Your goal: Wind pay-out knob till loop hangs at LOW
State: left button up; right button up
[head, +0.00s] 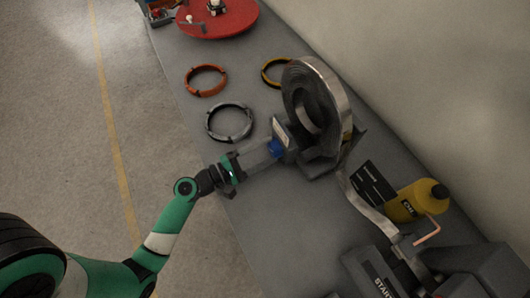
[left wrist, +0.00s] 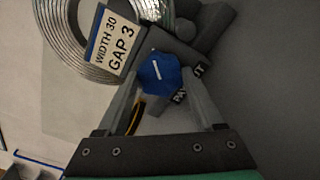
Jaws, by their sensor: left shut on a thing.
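The pay-out knob (left wrist: 160,72) is blue and faceted, with a white pointer line tilted slightly left of upright. It shows as a small blue patch (head: 275,147) in the head view, on the front of the decoiler. My left gripper (left wrist: 162,80) has a finger on each side of the knob and is shut on it. The coil (head: 340,103) of metal strip stands upright on the decoiler. Its strip loop (head: 368,207) sags down and runs toward the START machine. A black panel (head: 372,184) with pale lines stands behind the loop; its markings are unreadable. My right gripper is out of view.
A sign (left wrist: 111,40) reads WIDTH 30 GAP 3. Orange (head: 206,80), grey (head: 229,122) and yellow (head: 272,72) rings lie on the grey table (head: 185,54). A red turntable (head: 222,27) is at the far end.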

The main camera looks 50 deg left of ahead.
pick_arm(q)
jog(key=shift+m+b, duration=0.35)
jog(key=shift+m, duration=0.65)
jog(key=o, duration=1.4)
